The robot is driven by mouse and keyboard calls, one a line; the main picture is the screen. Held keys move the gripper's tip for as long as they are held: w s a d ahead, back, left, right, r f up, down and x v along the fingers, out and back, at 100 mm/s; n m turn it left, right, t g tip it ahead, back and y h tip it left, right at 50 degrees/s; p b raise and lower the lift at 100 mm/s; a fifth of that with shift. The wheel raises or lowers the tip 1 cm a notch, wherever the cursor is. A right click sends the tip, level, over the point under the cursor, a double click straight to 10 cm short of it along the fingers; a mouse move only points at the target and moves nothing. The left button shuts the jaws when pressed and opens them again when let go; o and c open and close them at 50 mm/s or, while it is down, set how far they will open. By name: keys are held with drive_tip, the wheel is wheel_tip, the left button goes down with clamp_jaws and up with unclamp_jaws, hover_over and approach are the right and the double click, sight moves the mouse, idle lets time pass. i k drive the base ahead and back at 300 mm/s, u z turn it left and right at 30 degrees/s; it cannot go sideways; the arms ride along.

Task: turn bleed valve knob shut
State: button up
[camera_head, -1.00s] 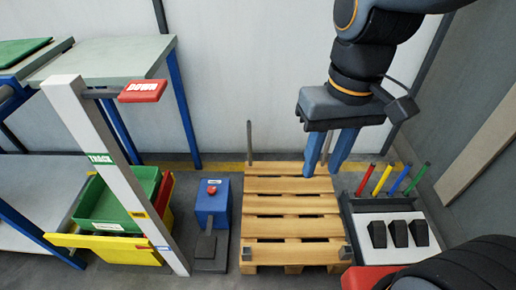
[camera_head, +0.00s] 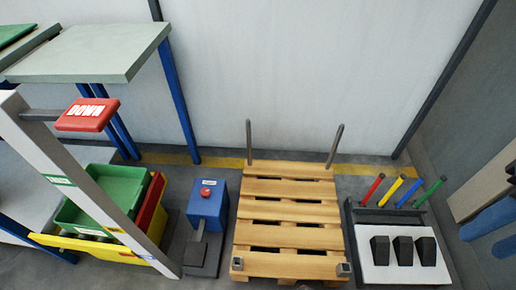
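A small red knob (camera_head: 206,192) sits on top of a blue box (camera_head: 208,208) on the floor, left of the pallet. It is the only knob-like part I see; I cannot tell its turn position. A grey pedal-like lever (camera_head: 197,250) is in front of the box. My gripper (camera_head: 492,232) shows only as two blue fingers at the right edge, spaced apart with nothing seen between them. It is far to the right of the knob; the rest of it is out of view.
A wooden pallet (camera_head: 290,207) with upright posts lies in the middle. Right of it is a tray (camera_head: 375,216) with black blocks and coloured handles. A pale post with a red DOWN sign (camera_head: 87,115) leans at left, beside green and yellow bins (camera_head: 75,250). Benches stand behind.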

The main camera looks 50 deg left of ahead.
sight(205, 192)
drive_tip(key=z, duration=0.1)
drive_tip(key=k, duration=0.6)
drive_tip(key=u, duration=1.45)
drive_tip(key=i, duration=0.5)
drive_tip(key=z, duration=0.05)
